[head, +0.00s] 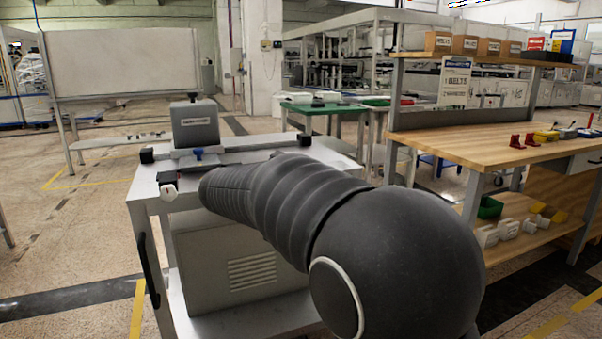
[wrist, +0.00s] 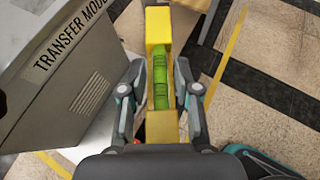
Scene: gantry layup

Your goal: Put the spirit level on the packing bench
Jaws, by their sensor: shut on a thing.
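The spirit level (wrist: 159,32) is a yellow bar with a green vial in its middle. In the wrist view it lies between the two fingers of my gripper (wrist: 160,88), which is shut on it. Below it in that view are the floor and a grey cabinet side. A wooden-topped bench (head: 455,148), which looks like the packing bench, stands at the right of the head view, well apart from the level.
A grey machine cart (head: 145,195) with a box-shaped unit (head: 195,124) stands beside my arm. The bench holds red holders (head: 520,141) and a yellow item (head: 545,136) at its right; its left and front top is clear. A shelf with cardboard bins (head: 438,42) rises behind.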

